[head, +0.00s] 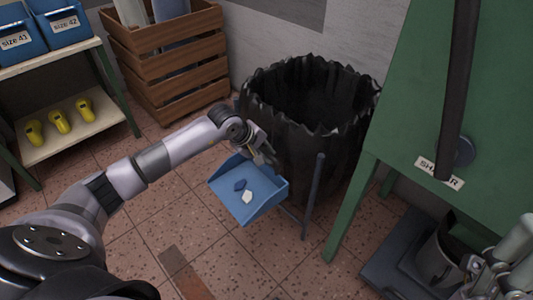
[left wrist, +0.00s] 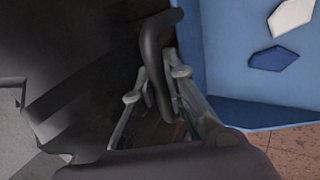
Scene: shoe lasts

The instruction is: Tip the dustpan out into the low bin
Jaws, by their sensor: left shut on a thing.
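A blue dustpan (head: 238,203) is held above the tiled floor, just in front of a black bin (head: 290,150) with a ragged, bag-like rim. The pan looks about level and sits below the bin's rim. A dark blue scrap (head: 239,185) and a white scrap (head: 247,197) lie in it; both also show in the left wrist view, the dark blue one (left wrist: 274,59) and the white one (left wrist: 291,16). My left gripper (head: 263,153) is shut on the dustpan's dark handle (left wrist: 157,65). My right gripper (head: 474,274) is partly in view at lower right; its jaws are unclear.
A grey metal stand (head: 312,195) rises in front of the bin. A green machine (head: 440,110) stands at right, with a grey pail (head: 438,262) by its base. A wooden crate (head: 170,62) and a shelf with yellow shoe lasts (head: 60,122) stand at left.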

